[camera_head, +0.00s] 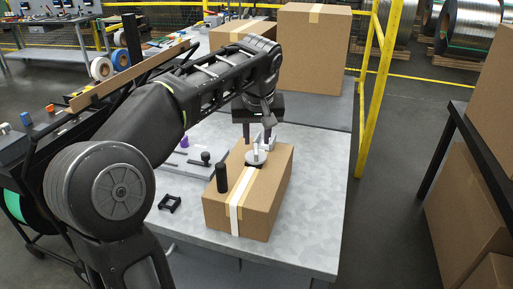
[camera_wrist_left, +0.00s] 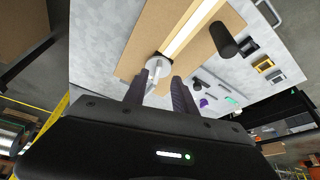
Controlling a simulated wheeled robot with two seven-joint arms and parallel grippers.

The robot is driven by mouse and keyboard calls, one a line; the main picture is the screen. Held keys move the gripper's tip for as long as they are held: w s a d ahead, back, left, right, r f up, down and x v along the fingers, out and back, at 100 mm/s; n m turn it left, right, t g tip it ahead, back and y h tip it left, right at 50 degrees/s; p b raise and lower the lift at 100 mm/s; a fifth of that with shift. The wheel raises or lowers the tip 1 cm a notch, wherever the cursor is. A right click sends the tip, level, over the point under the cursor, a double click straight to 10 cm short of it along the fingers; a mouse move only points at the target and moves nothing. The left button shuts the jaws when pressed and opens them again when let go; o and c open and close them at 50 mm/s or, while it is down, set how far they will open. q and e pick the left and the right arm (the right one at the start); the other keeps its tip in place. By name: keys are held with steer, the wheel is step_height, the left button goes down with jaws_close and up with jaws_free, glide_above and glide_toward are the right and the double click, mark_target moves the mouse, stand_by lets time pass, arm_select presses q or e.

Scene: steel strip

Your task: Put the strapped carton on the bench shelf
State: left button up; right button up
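The strapped carton (camera_head: 266,204) is a brown box with a white strap along its top, lying on the grey metal bench (camera_head: 318,215). A pale round piece with an upright grip (camera_head: 256,157) sits on the carton's far end. My left gripper (camera_head: 262,142) is just above that end. In the left wrist view its two dark fingers (camera_wrist_left: 163,92) stand apart, with the pale grip (camera_wrist_left: 158,68) between or just beyond them; contact is unclear. The carton (camera_wrist_left: 143,45) also shows there. Which surface is the bench shelf I cannot tell. My right gripper is out of view.
A black square frame (camera_head: 170,203) and a grey plate with small parts (camera_head: 186,161) lie left. Large cartons (camera_head: 314,50) stand behind. A yellow rail (camera_head: 378,85) rises at right. The bench right of the carton is clear.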

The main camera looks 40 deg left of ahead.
arm_select(q)
steer(key=v, duration=0.3)
steer(key=shift+s+r, duration=0.1)
steer(key=shift+r, duration=0.1)
stand_by(0.4)
